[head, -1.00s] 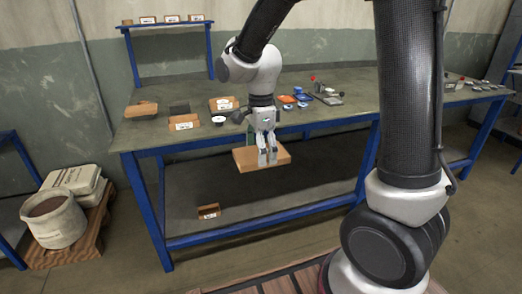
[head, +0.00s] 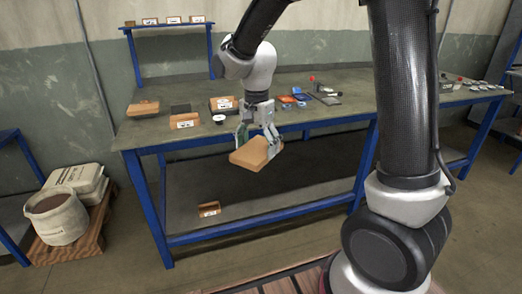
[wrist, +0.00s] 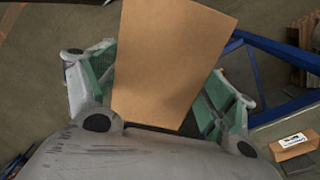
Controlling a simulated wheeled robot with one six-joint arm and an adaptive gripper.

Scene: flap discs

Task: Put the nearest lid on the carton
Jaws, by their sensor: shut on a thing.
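My gripper (head: 257,140) is shut on a plain brown cardboard lid (head: 254,155), held in the air just off the front edge of the workbench. The lid is tilted in the head view. In the wrist view the lid (wrist: 170,60) fills the space between the green-padded fingers, and its far end runs out of the frame. A brown cardboard piece (head: 143,107) lies at the left end of the bench; I cannot tell whether it is the carton or another lid.
Another bin (head: 208,209) is on the lower shelf.

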